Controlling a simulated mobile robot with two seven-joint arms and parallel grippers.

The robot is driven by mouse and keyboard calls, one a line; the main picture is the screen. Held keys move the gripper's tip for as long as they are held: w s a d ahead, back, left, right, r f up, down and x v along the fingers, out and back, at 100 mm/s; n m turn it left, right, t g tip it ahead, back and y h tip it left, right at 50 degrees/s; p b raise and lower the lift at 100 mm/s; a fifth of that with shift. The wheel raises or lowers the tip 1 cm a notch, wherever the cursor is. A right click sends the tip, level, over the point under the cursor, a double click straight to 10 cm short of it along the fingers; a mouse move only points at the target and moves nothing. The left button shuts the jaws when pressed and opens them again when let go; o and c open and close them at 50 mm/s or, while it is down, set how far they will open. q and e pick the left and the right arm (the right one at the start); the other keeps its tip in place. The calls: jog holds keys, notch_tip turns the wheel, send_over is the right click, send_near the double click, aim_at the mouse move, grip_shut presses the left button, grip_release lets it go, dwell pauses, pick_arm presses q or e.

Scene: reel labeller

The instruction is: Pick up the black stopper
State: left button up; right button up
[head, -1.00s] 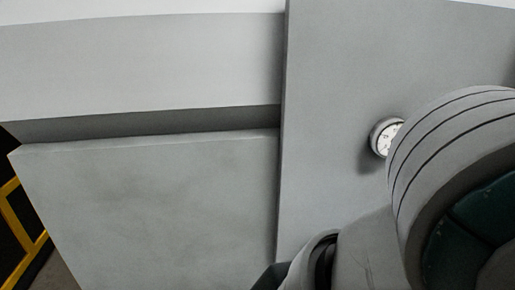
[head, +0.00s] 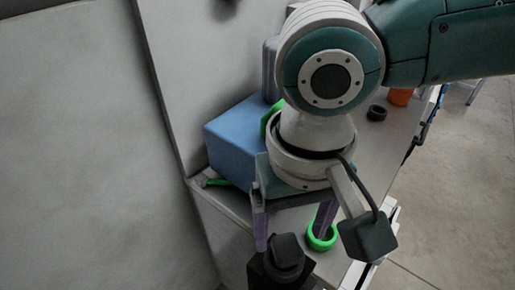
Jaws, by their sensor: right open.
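A small, short black round piece (head: 377,112) lies on the grey worktop to the right of my right arm; it looks like the black stopper. My right gripper (head: 290,243) points down near the front of the worktop, with its two purple fingers apart and nothing seen held between them. It is well in front of the black piece and apart from it. A larger black object with a rounded top (head: 284,256) shows below and between the fingers; I cannot tell what it is. My left gripper is not in view.
A blue box (head: 230,142) stands left of my right gripper. A bright green ring (head: 322,240) is by the right finger; a green piece (head: 215,182) lies by the box. An orange item (head: 401,96) is behind the black piece. A grey panel (head: 85,150) fills the left.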

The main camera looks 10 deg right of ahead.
aim_at(287, 245)
notch_tip(287, 245, down, 5)
dwell(0.3)
grip_shut()
dwell(0.5)
